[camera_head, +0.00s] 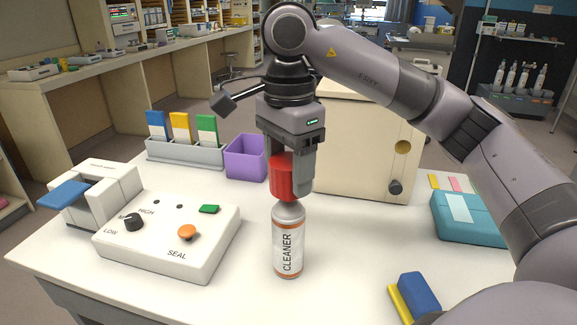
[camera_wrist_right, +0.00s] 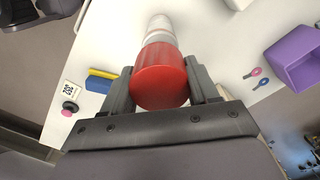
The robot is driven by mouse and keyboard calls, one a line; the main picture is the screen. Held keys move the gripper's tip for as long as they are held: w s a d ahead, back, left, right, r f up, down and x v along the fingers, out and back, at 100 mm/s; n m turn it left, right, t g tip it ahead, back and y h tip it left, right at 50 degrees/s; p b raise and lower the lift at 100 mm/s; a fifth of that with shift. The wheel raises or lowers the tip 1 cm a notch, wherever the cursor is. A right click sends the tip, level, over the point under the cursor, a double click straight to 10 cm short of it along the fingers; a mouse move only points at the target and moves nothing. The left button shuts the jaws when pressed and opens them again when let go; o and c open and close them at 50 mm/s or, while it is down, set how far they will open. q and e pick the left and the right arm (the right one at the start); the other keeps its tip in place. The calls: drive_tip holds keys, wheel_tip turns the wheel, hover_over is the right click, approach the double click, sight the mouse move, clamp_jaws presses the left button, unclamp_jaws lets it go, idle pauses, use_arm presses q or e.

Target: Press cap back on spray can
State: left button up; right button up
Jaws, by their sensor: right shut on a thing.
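The spray can (camera_head: 287,245), white with a CLEANER label and a grey shoulder, stands upright on the table. My right gripper (camera_head: 290,175) is shut on the red cap (camera_head: 284,178), which is over the top of the can. The cap's lower edge is at or just above the can's shoulder; I cannot tell whether it is seated. In the right wrist view the red cap (camera_wrist_right: 160,80) sits between both fingers, with the pale can (camera_wrist_right: 159,32) beyond it. My left gripper is not in view.
A white control box (camera_head: 170,240) with knobs stands left of the can. A purple bin (camera_head: 246,157) and a beige cabinet (camera_head: 350,150) stand behind. A teal case (camera_head: 468,220) and a blue-yellow block (camera_head: 415,296) lie to the right. The table around the can is clear.

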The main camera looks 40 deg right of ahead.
drive_tip(key=shift+f+b, duration=0.5)
drive_tip(key=shift+f, duration=0.25)
drive_tip(key=shift+f, duration=0.35)
drive_tip(key=shift+f+b, duration=0.35)
drive_tip(key=shift+b, duration=0.2)
drive_tip(key=shift+f+b, duration=0.3)
drive_tip(key=shift+f, duration=0.2)
idle(0.7)
drive_tip(key=o, duration=1.3)
